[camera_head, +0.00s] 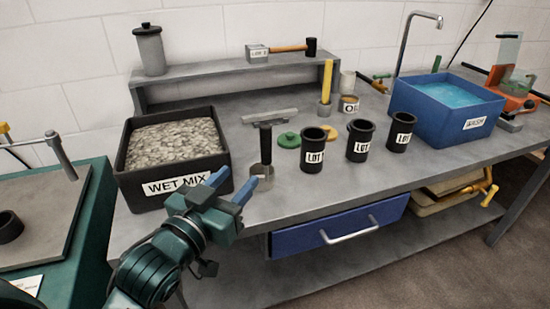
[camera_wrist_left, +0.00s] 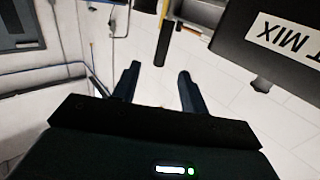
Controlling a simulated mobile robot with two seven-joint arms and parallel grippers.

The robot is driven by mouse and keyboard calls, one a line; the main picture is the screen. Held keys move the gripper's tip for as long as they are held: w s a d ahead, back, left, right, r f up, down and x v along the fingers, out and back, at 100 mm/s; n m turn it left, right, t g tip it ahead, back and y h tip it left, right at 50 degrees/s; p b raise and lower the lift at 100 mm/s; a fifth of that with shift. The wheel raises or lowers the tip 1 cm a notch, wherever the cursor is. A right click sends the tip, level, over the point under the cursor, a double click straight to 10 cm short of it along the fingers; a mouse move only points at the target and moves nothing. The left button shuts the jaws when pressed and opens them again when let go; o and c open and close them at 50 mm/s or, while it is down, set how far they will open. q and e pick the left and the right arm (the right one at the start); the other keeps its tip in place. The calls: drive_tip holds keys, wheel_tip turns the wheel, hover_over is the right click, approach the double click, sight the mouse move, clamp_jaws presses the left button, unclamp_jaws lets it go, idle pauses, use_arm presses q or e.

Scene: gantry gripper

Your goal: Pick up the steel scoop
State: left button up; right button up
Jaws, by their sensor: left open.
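The steel scoop (camera_head: 263,171) stands on the bench just right of the wet mix tub, its black handle (camera_head: 266,140) pointing up. My left gripper (camera_head: 233,184) is open and empty, in front of the tub and to the left of the scoop, apart from it. My right gripper is not in view.
The black wet mix tub (camera_head: 172,181) is close beside my left gripper. Black lot cups (camera_head: 313,148) and a green lid (camera_head: 289,141) stand right of the scoop. A blue wash basin (camera_head: 440,118) is farther right. A blue drawer (camera_head: 338,227) hangs under the bench.

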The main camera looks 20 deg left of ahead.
sight(263, 147)
use_arm(q)
drive_tip(key=w, duration=0.2)
drive_tip(key=w+d, duration=0.1)
drive_tip(key=w, duration=0.4)
drive_tip(key=shift+w+d+p, duration=0.1)
drive_tip(key=shift+d+p, duration=0.15)
drive_tip(key=shift+p, duration=0.15)
drive_tip(key=shift+w+d+f+p, duration=0.1)
drive_tip(key=shift+w+d+p, duration=0.05)
drive_tip(key=shift+w, duration=1.3)
drive_tip(key=shift+w+d+p, duration=0.1)
drive_tip(key=shift+w+p, duration=0.05)
drive_tip(key=shift+w, duration=1.25)
drive_tip(key=shift+c, duration=0.5)
drive_tip(key=c, duration=0.8)
